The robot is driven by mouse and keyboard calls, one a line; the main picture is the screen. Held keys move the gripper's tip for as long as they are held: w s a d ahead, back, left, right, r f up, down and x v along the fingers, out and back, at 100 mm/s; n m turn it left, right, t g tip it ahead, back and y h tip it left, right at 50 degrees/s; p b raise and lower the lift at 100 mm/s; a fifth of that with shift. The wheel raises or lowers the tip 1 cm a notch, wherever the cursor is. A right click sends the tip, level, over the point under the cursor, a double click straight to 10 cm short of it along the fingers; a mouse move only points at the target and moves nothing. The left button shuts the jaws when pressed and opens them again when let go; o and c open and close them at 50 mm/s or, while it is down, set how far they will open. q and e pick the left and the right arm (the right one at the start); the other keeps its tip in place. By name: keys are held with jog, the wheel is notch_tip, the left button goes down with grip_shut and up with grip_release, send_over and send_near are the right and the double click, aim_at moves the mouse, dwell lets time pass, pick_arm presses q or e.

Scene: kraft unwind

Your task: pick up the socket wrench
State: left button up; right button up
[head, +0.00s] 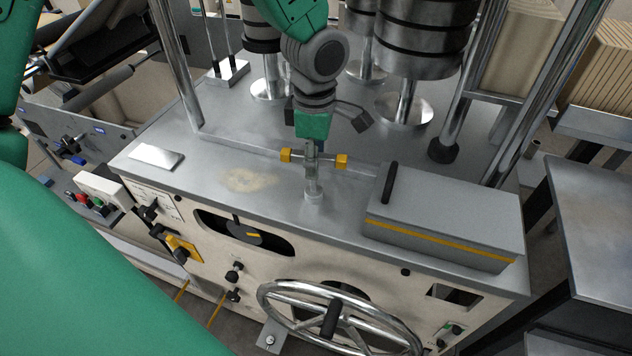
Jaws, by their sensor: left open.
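The socket wrench (311,176) is a chrome T-shape with yellow ends on its crossbar. It stands upright on the grey machine top, near the front edge and left of the grey box. My left gripper (327,128) is open, just above and behind the crossbar in the picture. Its green part overlaps the area over the wrench's top, and a dark finger sticks out to the right. I cannot tell whether it touches the wrench. My right gripper is not in view.
A grey lidded box (445,212) with a black handle stands close on the right. Metal columns with stacked cylinders (425,40) rise behind. A spoked handwheel (340,318) is on the front face. The machine top (215,165) is mostly free to the left, with a small plate (156,157).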

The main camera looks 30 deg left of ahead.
pick_arm(q)
jog(key=shift+w+a+f, duration=0.1)
jog(key=shift+w+f, duration=0.1)
jog(key=shift+f, duration=0.8)
jog(key=shift+a+f, duration=0.1)
jog(key=shift+a, duration=0.15)
jog(key=shift+s+a, duration=0.1)
jog(key=c, duration=0.8)
grip_shut()
jog(key=shift+d, duration=0.25)
